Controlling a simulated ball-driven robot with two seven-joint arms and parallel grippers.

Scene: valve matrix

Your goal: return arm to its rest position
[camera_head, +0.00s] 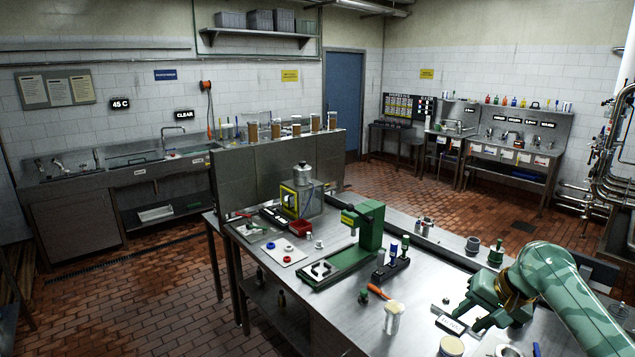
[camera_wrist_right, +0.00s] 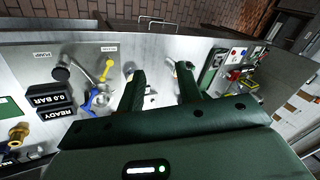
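My right arm (camera_head: 565,290), green, comes in from the right of the head view. Its gripper (camera_head: 472,317) hangs above the right part of the steel workbench (camera_head: 345,300). In the right wrist view the two dark green fingers of this gripper (camera_wrist_right: 160,82) stand well apart, with bare bench surface showing between them. Nothing is held. Small metal fittings show close to both fingertips in that view; I cannot tell whether they touch. My left arm and gripper are not in view.
The wrist view shows a blue handle (camera_wrist_right: 97,101), a yellow lever (camera_wrist_right: 107,70) and a "READY" display (camera_wrist_right: 57,115) left of the fingers. In the head view a green press (camera_head: 369,227), a white cup (camera_head: 393,318) and an orange-handled tool (camera_head: 377,291) occupy the bench.

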